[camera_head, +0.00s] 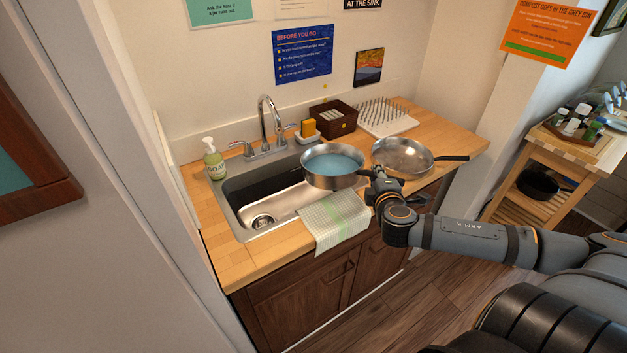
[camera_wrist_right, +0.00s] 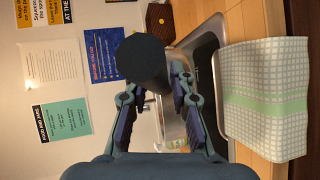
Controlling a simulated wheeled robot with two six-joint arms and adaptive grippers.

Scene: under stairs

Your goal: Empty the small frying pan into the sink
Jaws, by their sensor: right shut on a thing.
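A small steel frying pan (camera_head: 333,181) with blue liquid (camera_head: 335,163) in it is held roughly level above the right end of the sink (camera_head: 262,221). My right gripper (camera_head: 378,178) is shut on the pan's handle at the pan's right side. In the right wrist view the dark handle (camera_wrist_right: 142,62) stands between the fingers, and the pan's body is hardly visible there. The sink basin is open, with its drain at the front left. My left gripper is not in view.
A second steel pan (camera_head: 403,153) with a dark handle sits on the counter to the right. A checked towel (camera_head: 335,222) hangs over the front edge. The faucet (camera_head: 268,122) rises behind the sink, with a soap bottle (camera_head: 213,160) at left and a brown box (camera_head: 334,120) behind.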

